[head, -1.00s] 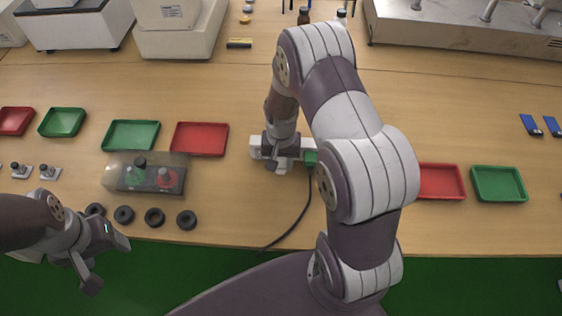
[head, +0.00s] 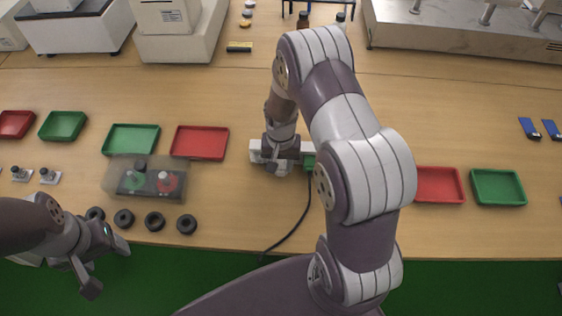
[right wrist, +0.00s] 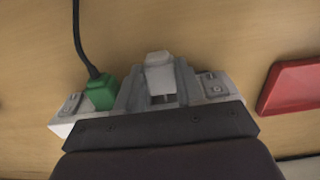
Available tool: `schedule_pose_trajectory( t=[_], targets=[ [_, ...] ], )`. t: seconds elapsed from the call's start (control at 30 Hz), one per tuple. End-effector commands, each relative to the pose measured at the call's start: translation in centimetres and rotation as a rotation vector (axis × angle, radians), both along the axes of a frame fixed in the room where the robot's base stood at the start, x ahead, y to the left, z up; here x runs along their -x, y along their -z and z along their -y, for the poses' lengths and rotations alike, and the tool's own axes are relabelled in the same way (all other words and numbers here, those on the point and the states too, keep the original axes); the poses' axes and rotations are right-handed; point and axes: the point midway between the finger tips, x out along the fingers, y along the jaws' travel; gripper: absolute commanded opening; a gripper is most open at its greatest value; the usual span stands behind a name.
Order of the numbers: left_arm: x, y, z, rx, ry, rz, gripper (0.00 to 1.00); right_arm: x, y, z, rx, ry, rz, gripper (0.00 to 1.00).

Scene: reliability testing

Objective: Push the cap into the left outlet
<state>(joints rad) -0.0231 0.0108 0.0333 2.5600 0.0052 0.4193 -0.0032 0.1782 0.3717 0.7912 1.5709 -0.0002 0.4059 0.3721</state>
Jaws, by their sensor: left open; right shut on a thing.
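The white outlet strip (head: 256,149) lies on the table under my right gripper (head: 278,166), with a green plug (head: 309,161) at its right end. In the right wrist view the strip (right wrist: 64,126) runs across, with the green plug (right wrist: 101,92) on the left and an uncovered outlet (right wrist: 214,86) right of the fingers. My left gripper (head: 106,268) is open and empty, off the table's front edge.
A clear box (head: 117,180) with green and red buttons stands left of the strip, beside a red tray (head: 201,143). Several black rings (head: 154,221) lie near the front edge. A black cable (head: 290,232) runs from the plug over the edge. Another red tray (head: 438,185) lies right.

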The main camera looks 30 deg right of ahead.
Motion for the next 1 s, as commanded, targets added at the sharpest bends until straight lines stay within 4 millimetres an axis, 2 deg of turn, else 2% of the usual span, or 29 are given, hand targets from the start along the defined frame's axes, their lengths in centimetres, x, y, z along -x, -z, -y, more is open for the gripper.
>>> schedule_pose_trajectory(
  t=[0.57,1.0],
  targets=[
    [0.00,-0.33,0.00,0.000,0.000,0.000,0.67,-0.04,-0.02,0.03,0.000,0.000,0.000,0.06],
    [0.00,-0.31,0.00,0.000,0.000,0.000,0.67,-0.92,-0.02,0.57,0.000,0.001,0.000,0.06]
  ],
)
